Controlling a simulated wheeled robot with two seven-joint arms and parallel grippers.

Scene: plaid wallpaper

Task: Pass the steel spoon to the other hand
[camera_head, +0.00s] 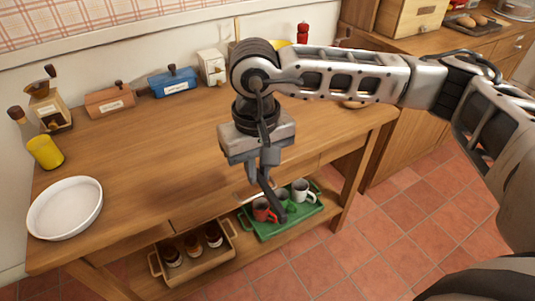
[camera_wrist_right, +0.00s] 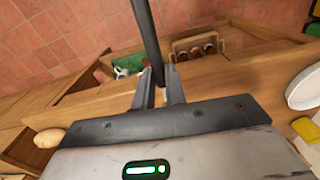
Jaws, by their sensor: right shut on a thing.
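My right gripper (camera_head: 266,178) hangs over the front edge of the wooden table, pointing down. It is shut on a long, thin, dark-looking thing, which I take to be the steel spoon (camera_head: 277,203); it slants down below the fingers. In the right wrist view the two fingers (camera_wrist_right: 158,82) close on the spoon (camera_wrist_right: 146,35), which runs away from the gripper and out of the top of the picture. Its bowl cannot be made out clearly. My left gripper is not in view.
The table (camera_head: 150,150) is mostly clear, with a white round dish (camera_head: 65,208) and a yellow cup (camera_head: 45,152) at left. Boxes stand along the back. On the lower shelf are a green tray (camera_head: 300,225) with mugs and a wooden tray (camera_head: 200,268) with jars.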

